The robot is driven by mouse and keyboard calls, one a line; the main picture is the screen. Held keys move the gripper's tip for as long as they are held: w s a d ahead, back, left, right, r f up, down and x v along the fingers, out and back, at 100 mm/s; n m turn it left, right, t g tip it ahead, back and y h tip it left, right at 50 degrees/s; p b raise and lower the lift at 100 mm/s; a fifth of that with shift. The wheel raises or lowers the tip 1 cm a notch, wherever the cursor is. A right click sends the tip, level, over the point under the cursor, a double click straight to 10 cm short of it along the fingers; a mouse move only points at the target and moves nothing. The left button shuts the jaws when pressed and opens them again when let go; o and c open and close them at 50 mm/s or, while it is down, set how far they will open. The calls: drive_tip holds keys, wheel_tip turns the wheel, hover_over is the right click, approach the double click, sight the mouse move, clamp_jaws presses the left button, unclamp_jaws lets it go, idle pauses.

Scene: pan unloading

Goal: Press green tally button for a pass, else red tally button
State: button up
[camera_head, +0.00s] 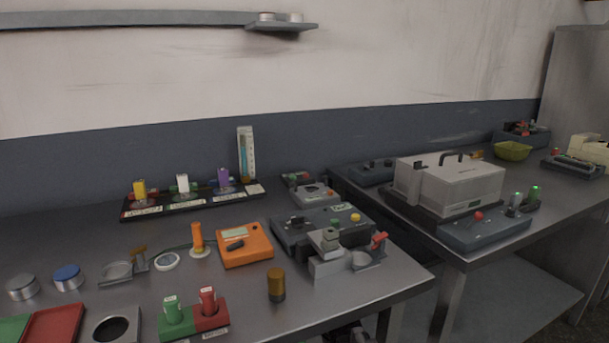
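A green upright button (171,309) and a red upright button (208,301) stand side by side on a green and red block at the front of the left table. The green one is on the left. Both have small pale labels, too small to read. They look like the tally buttons. Nothing touches them. An orange meter (243,245) with a small display sits behind them; its reading is not legible. A green lamp (535,192) glows on the right table. My gripper is not in view.
A green tray (12,329) and a red tray (55,326) lie at front left. A brown cylinder (276,285) stands right of the buttons. A grey machine (448,184) stands on the right table (470,256). A gap separates the tables at the front.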

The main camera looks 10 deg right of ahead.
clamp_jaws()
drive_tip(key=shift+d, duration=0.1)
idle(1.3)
